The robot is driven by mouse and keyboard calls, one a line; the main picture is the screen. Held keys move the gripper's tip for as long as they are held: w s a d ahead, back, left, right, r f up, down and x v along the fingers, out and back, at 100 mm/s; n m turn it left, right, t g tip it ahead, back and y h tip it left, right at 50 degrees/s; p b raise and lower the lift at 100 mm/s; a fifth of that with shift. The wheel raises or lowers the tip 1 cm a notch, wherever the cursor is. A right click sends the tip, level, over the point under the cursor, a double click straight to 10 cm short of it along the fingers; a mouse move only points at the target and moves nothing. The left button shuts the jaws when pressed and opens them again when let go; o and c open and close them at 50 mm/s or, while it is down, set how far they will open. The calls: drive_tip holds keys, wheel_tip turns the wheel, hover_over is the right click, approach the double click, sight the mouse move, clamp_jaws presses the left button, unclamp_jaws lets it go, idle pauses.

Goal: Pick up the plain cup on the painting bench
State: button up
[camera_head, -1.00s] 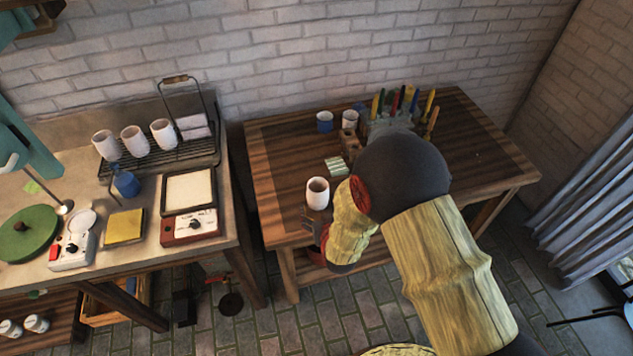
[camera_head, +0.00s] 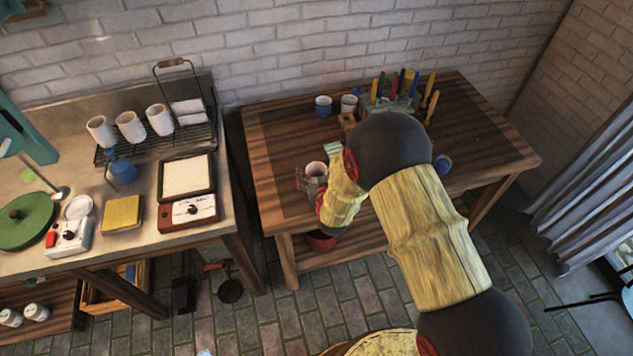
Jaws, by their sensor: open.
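The plain white cup (camera_head: 316,169) stands upright near the front left of the wooden painting bench (camera_head: 275,190). My gripper (camera_head: 312,180) is low over the bench at the cup, with a dark finger showing at the cup's left side. The gripper is open, and the cup appears to be between its fingers. The cup's lower part is partly hidden by my gripper, and the far finger is hidden, so I cannot tell whether the fingers touch it.
A blue item (camera_head: 442,164) shows right of my arm. A side counter (camera_head: 145,215) with a cup rack (camera_head: 190,138) stands left. The bench's right end is clear.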

drive_tip(key=c, duration=0.3)
drive_tip(key=c, duration=1.5)
drive_tip(key=shift+c, duration=0.7)
